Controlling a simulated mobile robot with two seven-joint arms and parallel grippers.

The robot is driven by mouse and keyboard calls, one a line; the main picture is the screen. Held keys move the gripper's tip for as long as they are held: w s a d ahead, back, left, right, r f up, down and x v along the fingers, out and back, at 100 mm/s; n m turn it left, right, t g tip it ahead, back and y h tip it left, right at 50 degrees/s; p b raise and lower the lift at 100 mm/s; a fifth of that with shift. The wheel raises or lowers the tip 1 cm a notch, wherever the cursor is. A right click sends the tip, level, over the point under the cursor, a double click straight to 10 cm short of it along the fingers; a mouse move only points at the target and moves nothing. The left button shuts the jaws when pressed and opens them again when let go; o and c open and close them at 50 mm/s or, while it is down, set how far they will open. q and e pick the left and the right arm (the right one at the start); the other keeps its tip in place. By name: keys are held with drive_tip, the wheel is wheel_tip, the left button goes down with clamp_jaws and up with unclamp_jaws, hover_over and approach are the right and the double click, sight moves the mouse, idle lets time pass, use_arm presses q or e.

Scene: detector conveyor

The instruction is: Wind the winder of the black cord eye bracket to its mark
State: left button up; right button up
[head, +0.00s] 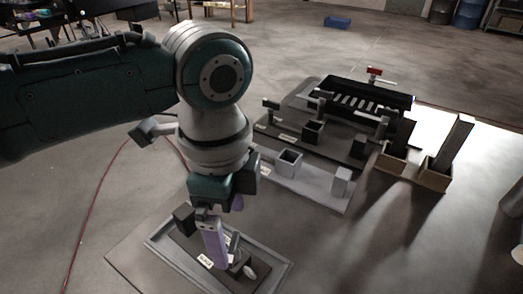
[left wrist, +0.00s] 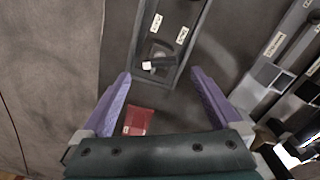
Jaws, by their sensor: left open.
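A dark bracket (head: 238,262) with a small white piece (head: 250,272) sits in the shallow grey tray at the front of the table. It looks like the black cord eye bracket with its winder. In the left wrist view the bracket (left wrist: 158,67) is dark, with the white piece (left wrist: 148,65) at its left side. My left gripper (head: 217,252), with purple fingers, is above the tray and beside the bracket. The fingers (left wrist: 161,78) are apart with nothing between their tips. The winder's mark is too small to make out. My right gripper is not in view.
The grey tray (head: 165,258) has white labels and a dark block (head: 184,219). Behind are a grey fixture strip (head: 310,190), a black rack (head: 372,92) and open boxes (head: 434,178). The front right table is clear.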

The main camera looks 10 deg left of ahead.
sight(232, 246)
use_arm(q)
wheel_tip(232, 246, up, 5)
drive_tip(key=shift+r, duration=0.1)
idle(0.3)
